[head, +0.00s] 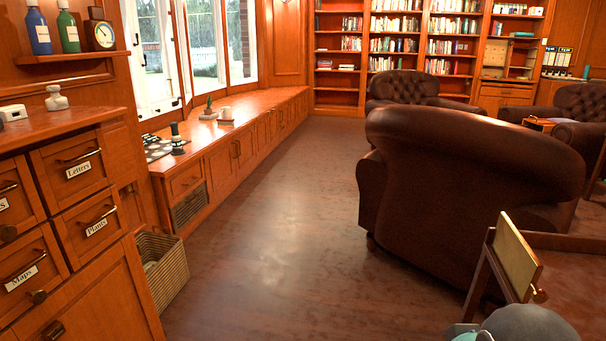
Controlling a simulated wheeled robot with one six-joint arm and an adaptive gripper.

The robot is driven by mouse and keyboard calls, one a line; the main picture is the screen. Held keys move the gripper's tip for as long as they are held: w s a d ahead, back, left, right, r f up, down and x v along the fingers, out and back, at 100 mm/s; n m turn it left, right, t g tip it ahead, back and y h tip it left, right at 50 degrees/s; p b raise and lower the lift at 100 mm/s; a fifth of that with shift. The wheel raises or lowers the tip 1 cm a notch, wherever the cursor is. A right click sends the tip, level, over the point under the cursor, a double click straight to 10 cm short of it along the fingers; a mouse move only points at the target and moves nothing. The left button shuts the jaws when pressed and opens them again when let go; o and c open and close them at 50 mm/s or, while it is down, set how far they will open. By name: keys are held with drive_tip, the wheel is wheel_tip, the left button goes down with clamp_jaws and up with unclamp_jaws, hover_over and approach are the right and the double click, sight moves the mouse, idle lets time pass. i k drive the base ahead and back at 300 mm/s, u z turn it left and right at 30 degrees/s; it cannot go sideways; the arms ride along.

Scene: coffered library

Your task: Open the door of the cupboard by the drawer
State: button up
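A long wooden window bench (262,101) runs along the left wall, with a row of cupboard doors in its front. A drawer (186,182) is at its near end, above a dark woven-looking panel (189,206). The cupboard door (219,167) beside the drawer looks shut, as does the one further along. Nearer left, a wooden cabinet (75,126) has drawers labelled Letters, Plants and Maps, with a shut cupboard door (95,300) below them. I cannot tell which cupboard the task means.
A wicker basket (168,273) stands on the floor between the cabinet and bench. The wooden floor (285,235) is clear in the middle. A brown leather armchair (465,180) and a wooden stand with a panel (516,258) limit the right.

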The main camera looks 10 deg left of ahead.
sight(218, 165)
drive_tip(key=u, duration=0.5)
drive_tip(key=i, duration=2)
drive_tip(key=u, duration=0.4)
drive_tip(key=i, duration=2.3)
drive_tip(key=z, duration=0.35)
drive_tip(key=i, duration=1.2)
drive_tip(key=z, duration=0.15)
